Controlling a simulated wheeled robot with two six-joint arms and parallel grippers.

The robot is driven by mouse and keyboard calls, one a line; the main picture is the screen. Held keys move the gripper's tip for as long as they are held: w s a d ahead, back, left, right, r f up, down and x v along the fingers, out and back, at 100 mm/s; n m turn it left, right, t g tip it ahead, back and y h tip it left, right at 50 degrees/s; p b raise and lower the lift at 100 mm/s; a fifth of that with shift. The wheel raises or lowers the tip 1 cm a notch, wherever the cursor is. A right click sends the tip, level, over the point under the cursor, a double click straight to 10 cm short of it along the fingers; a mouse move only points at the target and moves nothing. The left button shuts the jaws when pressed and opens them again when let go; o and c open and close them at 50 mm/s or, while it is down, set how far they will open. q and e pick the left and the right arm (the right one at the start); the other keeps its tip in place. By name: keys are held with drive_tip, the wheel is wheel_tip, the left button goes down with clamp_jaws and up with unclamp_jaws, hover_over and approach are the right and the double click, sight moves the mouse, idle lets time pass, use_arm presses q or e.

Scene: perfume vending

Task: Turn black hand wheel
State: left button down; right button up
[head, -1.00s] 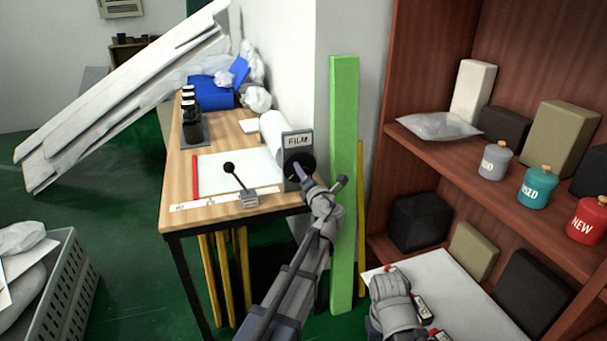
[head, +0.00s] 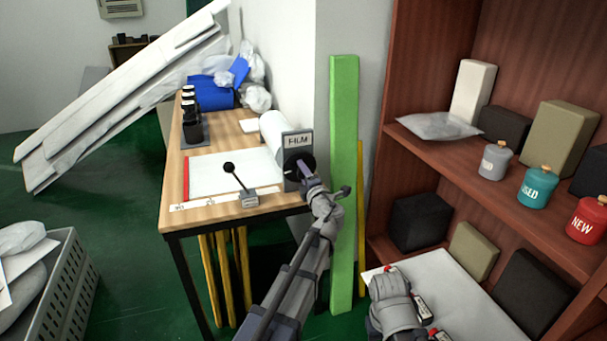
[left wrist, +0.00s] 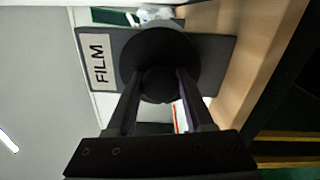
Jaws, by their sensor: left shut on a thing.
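The black hand wheel (head: 291,163) is on the front of the grey FILM stand (head: 297,141) at the right front corner of the wooden table. In the left wrist view the round dark wheel (left wrist: 163,50) fills the upper middle, with its hub between my fingers. My left gripper (head: 303,168) is at the wheel, and its fingers (left wrist: 158,90) are shut on the hub. The fingers partly hide the wheel in the head view. My right gripper (head: 395,295) is low over a white surface at the bottom right; its fingers do not show clearly.
A white film roll (head: 272,130) lies behind the stand. A green post (head: 343,190) stands close right of my left arm. A brown shelf (head: 450,160) is farther right.

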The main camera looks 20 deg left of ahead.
use_arm(q)
drive_tip(key=shift+s, duration=0.1)
drive_tip(key=shift+c, duration=1.5)
unclamp_jaws()
drive_tip(key=v, duration=0.7)
drive_tip(key=shift+s+d, duration=0.25)
drive_tip(key=shift+s, duration=0.05)
